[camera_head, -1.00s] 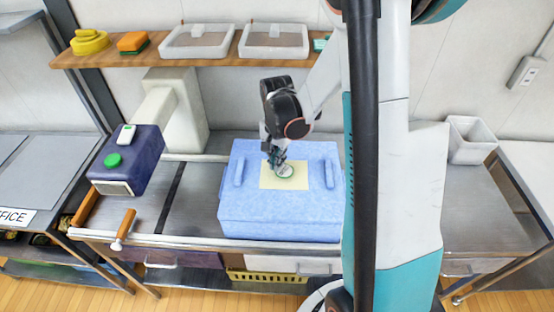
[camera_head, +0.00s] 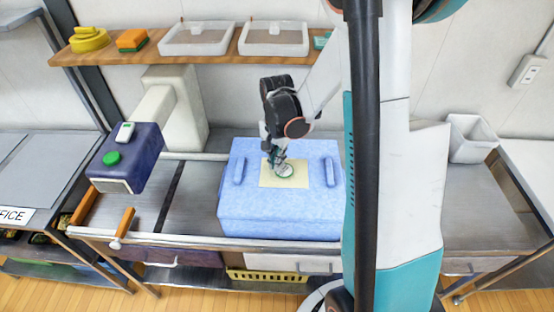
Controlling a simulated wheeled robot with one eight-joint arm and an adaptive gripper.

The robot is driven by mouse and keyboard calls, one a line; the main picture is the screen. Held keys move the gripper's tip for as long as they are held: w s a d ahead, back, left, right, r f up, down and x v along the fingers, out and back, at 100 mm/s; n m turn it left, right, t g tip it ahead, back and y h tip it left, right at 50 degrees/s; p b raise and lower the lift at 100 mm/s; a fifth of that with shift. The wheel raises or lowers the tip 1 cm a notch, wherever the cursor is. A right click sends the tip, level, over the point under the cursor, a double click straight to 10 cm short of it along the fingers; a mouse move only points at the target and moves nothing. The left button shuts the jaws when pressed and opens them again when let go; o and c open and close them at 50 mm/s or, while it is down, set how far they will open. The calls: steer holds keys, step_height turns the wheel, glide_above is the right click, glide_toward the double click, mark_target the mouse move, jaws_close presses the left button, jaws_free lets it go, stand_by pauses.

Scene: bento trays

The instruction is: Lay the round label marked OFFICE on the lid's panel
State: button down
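The round label (camera_head: 286,170), pale with a green rim, is at my gripper's fingertips over the lid's panel. Its print is too small to read. The panel is a cream rectangle (camera_head: 298,181) in the middle of the blue lid (camera_head: 255,205), between two raised blue handles. My gripper (camera_head: 279,168) points down at the panel's upper middle, with the label at its tips. I cannot tell whether the label touches the panel, or whether the fingers are shut on it.
The blue box stands on a metal counter with a white front rail. A dark purple device (camera_head: 127,160) with a green button is at left. A shelf (camera_head: 150,57) with trays runs behind. A white bin (camera_head: 470,140) is at right.

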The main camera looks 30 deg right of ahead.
steer(key=c, duration=2.3)
jaws_free()
steer(key=shift+f, duration=0.15)
steer(key=o, duration=0.6)
steer(key=o, duration=0.5)
steer(key=shift+c, duration=0.2)
step_height(320, 180, up, 8)
steer(key=p, duration=0.5)
